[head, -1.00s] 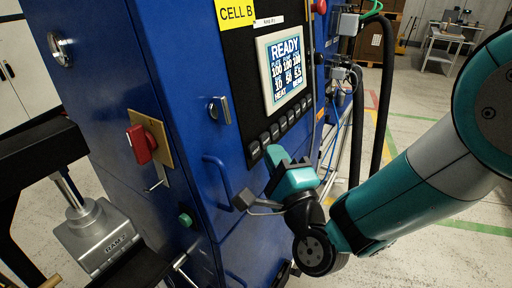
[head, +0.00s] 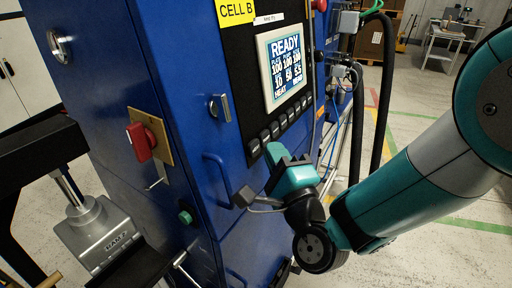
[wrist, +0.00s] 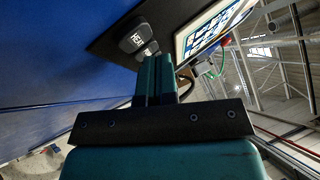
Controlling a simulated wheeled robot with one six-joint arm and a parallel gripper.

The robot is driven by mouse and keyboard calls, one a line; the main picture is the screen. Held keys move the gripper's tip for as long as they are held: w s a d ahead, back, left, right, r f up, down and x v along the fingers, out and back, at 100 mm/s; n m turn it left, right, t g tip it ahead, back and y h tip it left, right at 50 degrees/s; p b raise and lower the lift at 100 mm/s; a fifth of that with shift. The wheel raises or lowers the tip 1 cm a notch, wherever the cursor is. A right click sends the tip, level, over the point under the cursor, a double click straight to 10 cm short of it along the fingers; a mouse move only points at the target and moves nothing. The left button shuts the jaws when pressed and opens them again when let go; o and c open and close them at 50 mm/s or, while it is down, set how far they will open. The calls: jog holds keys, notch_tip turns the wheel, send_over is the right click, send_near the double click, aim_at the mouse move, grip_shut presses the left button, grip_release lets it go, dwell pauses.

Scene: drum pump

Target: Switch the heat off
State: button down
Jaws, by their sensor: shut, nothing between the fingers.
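The control screen (head: 285,68) on the blue cabinet's black panel shows READY, several numbers and the word HEAT at its lower left. Below it runs a slanted row of dark buttons (head: 276,129). The lowest-left button (head: 254,147) lies nearest my gripper. In the wrist view, a dark button (wrist: 134,38) has a partly readable label that looks like HEAT. My gripper (head: 271,150) is shut and empty, its fingertips just beside the lower-left end of the row. The wrist view shows the closed fingers (wrist: 157,62) pointing just right of the labelled button; I cannot tell whether they touch anything.
A red rotary switch (head: 140,142) on a yellow plate, a lever handle (head: 220,108), a blue pull handle (head: 214,172) and a green button (head: 186,217) sit on the cabinet. Hoses hang to the right of the panel. Open floor lies further right.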

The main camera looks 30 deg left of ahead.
jog(key=shift+a, duration=0.15)
dwell(0.7)
jog(key=shift+a+p, duration=0.3)
jog(key=shift+p, duration=0.25)
jog(key=shift+a+f+p, duration=0.1)
jog(key=shift+a+p, duration=0.3)
jog(key=shift+p, duration=0.3)
dwell(0.4)
jog(key=shift+a+p, duration=0.2)
jog(key=shift+p, duration=0.15)
dwell(0.8)
jog(key=shift+s+d+b, duration=0.1)
jog(key=shift+d+b, duration=0.1)
jog(key=shift+b, duration=0.9)
jog(key=shift+d+b, duration=0.4)
jog(key=shift+d, duration=0.15)
